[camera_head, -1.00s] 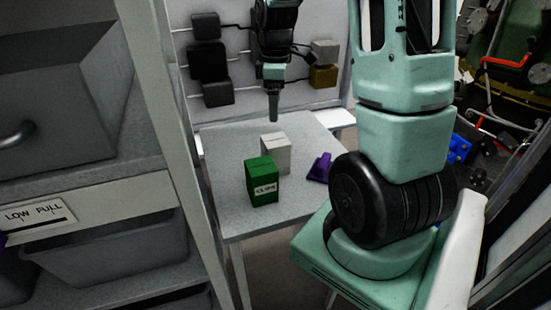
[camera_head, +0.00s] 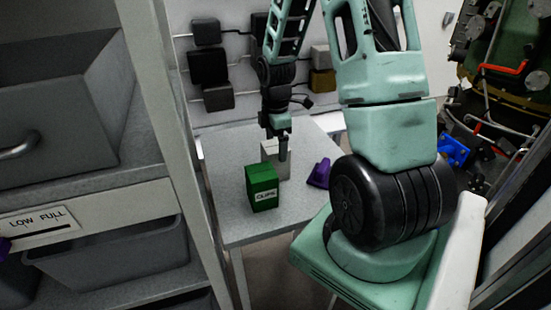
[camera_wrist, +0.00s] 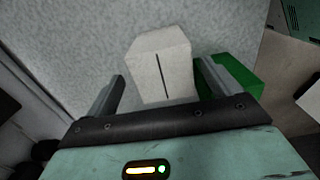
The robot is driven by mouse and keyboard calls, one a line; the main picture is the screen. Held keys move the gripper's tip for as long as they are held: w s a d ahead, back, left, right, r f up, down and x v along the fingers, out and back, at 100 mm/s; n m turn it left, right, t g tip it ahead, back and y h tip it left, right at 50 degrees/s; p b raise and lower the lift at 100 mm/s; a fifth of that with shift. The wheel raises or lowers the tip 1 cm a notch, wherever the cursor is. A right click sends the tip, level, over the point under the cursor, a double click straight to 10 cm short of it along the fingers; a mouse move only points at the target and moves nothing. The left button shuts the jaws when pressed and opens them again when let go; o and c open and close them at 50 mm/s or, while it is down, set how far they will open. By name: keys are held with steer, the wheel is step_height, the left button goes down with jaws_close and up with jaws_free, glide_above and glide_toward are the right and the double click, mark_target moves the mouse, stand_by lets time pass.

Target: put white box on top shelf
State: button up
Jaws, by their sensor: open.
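The white box (camera_head: 270,158) stands on the grey table, behind the green box, partly hidden by my gripper in the head view. In the wrist view the white box (camera_wrist: 160,62) shows its top with a dark line, lying between my fingers. My gripper (camera_head: 283,152) points down at the white box, with its fingers beside it; the wrist view shows it (camera_wrist: 158,88) open, with a visible gap between the box and the left finger. Whether the right finger touches the box I cannot tell. A shelf unit (camera_head: 150,110) stands at the left; its top shelf is not clearly in view.
A green box labelled CLIPS (camera_head: 262,189) stands close in front of the white box; it shows right of my right finger in the wrist view (camera_wrist: 232,78). A purple object (camera_head: 319,173) lies to the right on the table (camera_head: 228,215). Dark blocks (camera_head: 208,65) hang on the back wall.

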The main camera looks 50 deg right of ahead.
mark_target(276, 158)
steer(key=shift+s+a+f+p, duration=0.1)
steer(key=shift+f+p, duration=0.45)
steer(key=shift+f, duration=0.9)
steer(key=shift+a+f+p, duration=0.1)
steer(key=shift+f+p, duration=0.4)
steer(key=shift+f, duration=0.9)
steer(key=c, duration=1.2)
steer(key=shift+c, duration=0.2)
steer(key=shift+r, duration=0.1)
step_height(276, 158, up, 10)
steer(key=shift+f+b, duration=0.1)
steer(key=shift+b, duration=1.05)
